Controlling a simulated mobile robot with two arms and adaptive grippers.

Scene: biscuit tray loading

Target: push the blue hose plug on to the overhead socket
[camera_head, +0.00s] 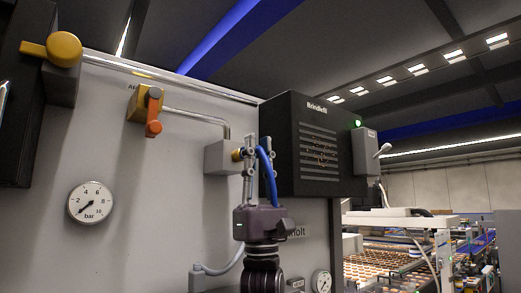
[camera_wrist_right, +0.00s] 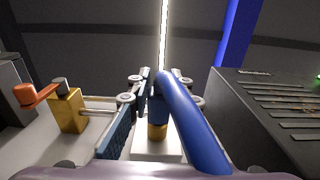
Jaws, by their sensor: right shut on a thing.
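My right gripper (camera_head: 253,140) points up in front of the panel, with its fingers beside the overhead socket. It is shut on the blue hose plug (camera_wrist_right: 158,108), which shows between the finger pads in the right wrist view. The blue hose (camera_head: 268,175) bends down along the gripper's right side; it also crosses the wrist view (camera_wrist_right: 195,130). The brass socket (camera_head: 236,155) is on a grey box (camera_head: 220,158) at the end of a pipe. In the wrist view the brass (camera_wrist_right: 157,132) lines up with the plug; I cannot tell whether they touch. My left gripper is not in view.
A black Brindled-type box (camera_head: 300,185) with slots stands close right of my gripper. A yellow valve with an orange lever (camera_head: 153,128) and a pressure gauge (camera_head: 91,203) are on the panel at left. A conveyor with biscuits (camera_head: 385,268) lies at lower right.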

